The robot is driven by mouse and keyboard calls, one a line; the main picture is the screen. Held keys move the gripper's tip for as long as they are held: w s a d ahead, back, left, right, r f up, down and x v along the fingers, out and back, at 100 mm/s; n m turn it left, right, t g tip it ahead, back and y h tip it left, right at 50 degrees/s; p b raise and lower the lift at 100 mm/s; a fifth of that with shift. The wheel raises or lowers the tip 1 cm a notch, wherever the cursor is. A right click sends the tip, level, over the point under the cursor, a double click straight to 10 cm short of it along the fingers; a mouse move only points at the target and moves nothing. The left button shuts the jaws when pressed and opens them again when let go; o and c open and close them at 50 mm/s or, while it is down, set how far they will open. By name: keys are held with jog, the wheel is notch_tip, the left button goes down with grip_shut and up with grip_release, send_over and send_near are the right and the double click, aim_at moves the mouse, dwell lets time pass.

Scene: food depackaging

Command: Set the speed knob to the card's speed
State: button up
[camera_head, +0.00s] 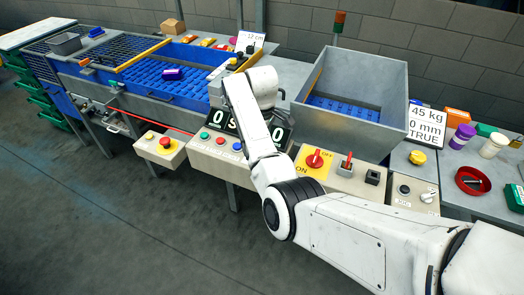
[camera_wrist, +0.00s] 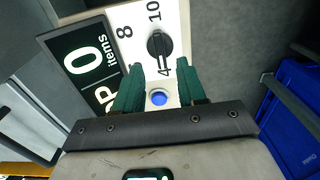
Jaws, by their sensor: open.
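The black speed knob (camera_wrist: 159,44) shows in the wrist view on a pale panel (camera_wrist: 184,18), with printed numbers 4, 8 and 10 around it. Its exact pointer setting is hard to read. My gripper (camera_wrist: 159,66) is open, its two green fingers apart, just short of the knob and either side of a blue button (camera_wrist: 158,98). In the head view my arm hides the knob. A white card (camera_head: 249,41) at the back reads about "17 cm". Another card (camera_head: 425,122) reads "45 kg", "0 mm", "TRUE"; neither shows a clear speed.
A dark display (camera_wrist: 88,62) reading 0 items stands beside the knob. The head view shows a red-and-yellow ON/OFF switch (camera_head: 315,161), a red stop button (camera_head: 165,142), a grey hopper (camera_head: 385,78) and a blue conveyor (camera_head: 150,78). The floor in front is clear.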

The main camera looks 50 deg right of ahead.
jog(key=shift+r+b, duration=0.35)
jog(key=shift+r, duration=2.25)
jog(key=shift+m+t+h, duration=0.6)
jog(key=shift+m, duration=0.2)
jog(key=s+a+f, duration=0.1)
jog(key=f, duration=0.1)
jog(key=s+a+f, duration=0.1)
jog(key=s+f, duration=0.1)
jog(key=s+a+f, duration=0.1)
jog(key=s+f, duration=0.1)
jog(key=f, duration=0.1)
jog(key=shift+s+a, duration=0.1)
jog(key=shift+a, duration=0.1)
jog(key=s+a+f+m+t+y, duration=0.1)
jog(key=s+a+f+m+t, duration=0.2)
jog(key=s+a, duration=1.4)
jog(key=s+d+f+g+b, duration=0.2)
jog(key=s+f, duration=0.5)
jog(key=s, duration=0.5)
jog(key=shift+s+d+f+g, duration=0.2)
jog(key=shift+d+f+g, duration=0.05)
jog(key=shift+d+g, duration=0.35)
